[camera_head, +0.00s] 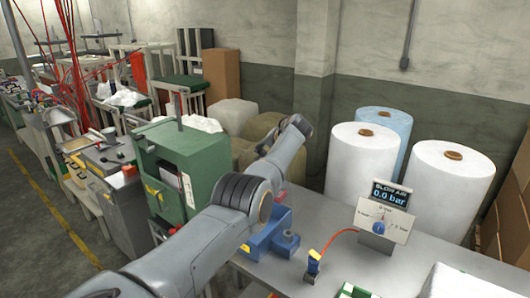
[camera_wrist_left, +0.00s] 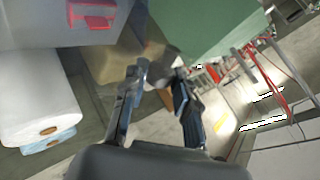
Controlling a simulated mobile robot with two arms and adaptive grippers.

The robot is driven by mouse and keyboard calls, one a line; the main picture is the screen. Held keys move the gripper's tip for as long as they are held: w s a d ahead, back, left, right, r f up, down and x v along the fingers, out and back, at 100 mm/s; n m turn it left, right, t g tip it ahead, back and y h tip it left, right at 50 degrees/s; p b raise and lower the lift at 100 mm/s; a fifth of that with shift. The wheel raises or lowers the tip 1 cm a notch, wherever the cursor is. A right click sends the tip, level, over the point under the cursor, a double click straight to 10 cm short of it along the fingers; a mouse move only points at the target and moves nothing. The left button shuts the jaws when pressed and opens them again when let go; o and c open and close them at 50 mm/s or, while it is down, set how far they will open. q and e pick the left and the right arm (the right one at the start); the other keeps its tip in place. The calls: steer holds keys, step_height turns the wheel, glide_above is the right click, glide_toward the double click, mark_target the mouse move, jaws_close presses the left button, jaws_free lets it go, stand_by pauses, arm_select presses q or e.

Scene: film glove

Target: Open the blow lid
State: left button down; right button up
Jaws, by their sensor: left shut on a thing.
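My left arm reaches across the middle of the head view, and its far end with the left gripper (camera_head: 299,124) points up past the green machine's right side. In the left wrist view, the left gripper's fingers (camera_wrist_left: 160,82) stand around a small, blurred grey thing that I cannot name clearly. A blue fixture (camera_head: 262,243) sits on the grey table, partly behind my arm. I cannot make out for certain which part is the blow lid. The blow air box (camera_head: 384,221) on the table reads 0.0 bar. My right gripper is not in view.
White rolls (camera_head: 362,168) and a blue roll stand behind the table. A pink-red part (camera_wrist_left: 92,14) lies on the tabletop. A yellow-black connector (camera_head: 313,265) lies on the table.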

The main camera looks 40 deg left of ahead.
arm_select(q)
steer(key=c, duration=1)
jaws_free()
steer(key=shift+a+f, duration=0.1)
steer(key=v, duration=1.2)
